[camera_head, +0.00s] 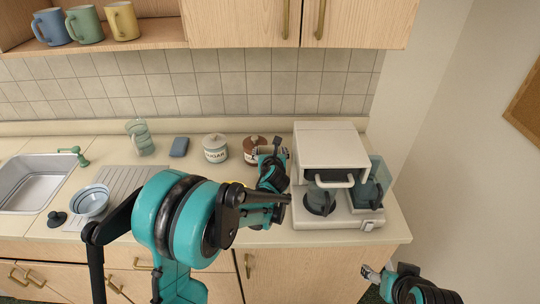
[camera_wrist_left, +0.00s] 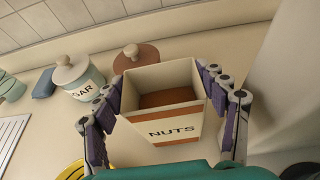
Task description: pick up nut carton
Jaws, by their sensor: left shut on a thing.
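The nut carton (camera_wrist_left: 172,128) is an open-topped cream box with a brown band and the word NUTS, with brown contents inside. In the left wrist view it stands between the two fingers of my left gripper (camera_wrist_left: 165,100), which is shut on its sides. In the head view my left gripper (camera_head: 272,165) is over the counter, left of the coffee machine, and the carton is largely hidden by my arm. Whether the carton touches the counter is hard to tell. My right gripper (camera_head: 378,274) is low at the right, in front of the counter; its opening is unclear.
The white coffee machine (camera_head: 330,150) stands close on the right. A sugar jar (camera_head: 215,149) and a brown-lidded jar (camera_head: 251,146) are behind the gripper. A blue sponge (camera_head: 179,147), stacked green cups (camera_head: 141,138), a bowl (camera_head: 90,201) and the sink (camera_head: 32,182) are further left.

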